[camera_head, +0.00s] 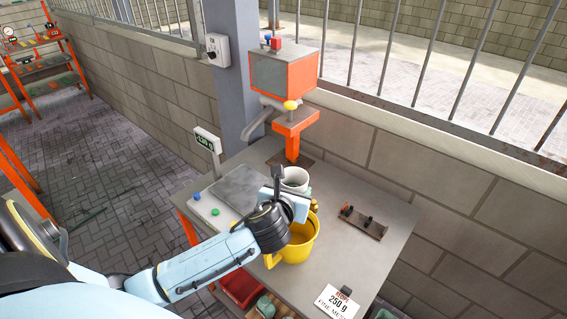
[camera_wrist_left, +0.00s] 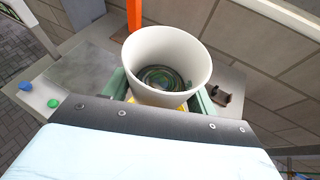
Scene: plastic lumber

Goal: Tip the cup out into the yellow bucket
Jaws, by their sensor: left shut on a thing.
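My left gripper (camera_head: 294,200) is shut on a pale grey-white cup (camera_head: 295,180). In the left wrist view the cup (camera_wrist_left: 135,50) stands between green fingers, its mouth facing up, with dark greenish and multicoloured contents (camera_wrist_left: 160,77) low inside. The cup looks close to upright. The yellow bucket (camera_head: 303,246) stands on the grey bench just in front of the cup, partly hidden by my gripper. Only a sliver of yellow (camera_wrist_left: 150,108) shows below the cup in the left wrist view. My right gripper is not in view.
A scale with a grey plate (camera_head: 236,187) and a raised display (camera_head: 207,140) stands left of the bucket. An orange machine (camera_head: 284,75) rises behind the cup. A small brown rack (camera_head: 363,222) lies to the right.

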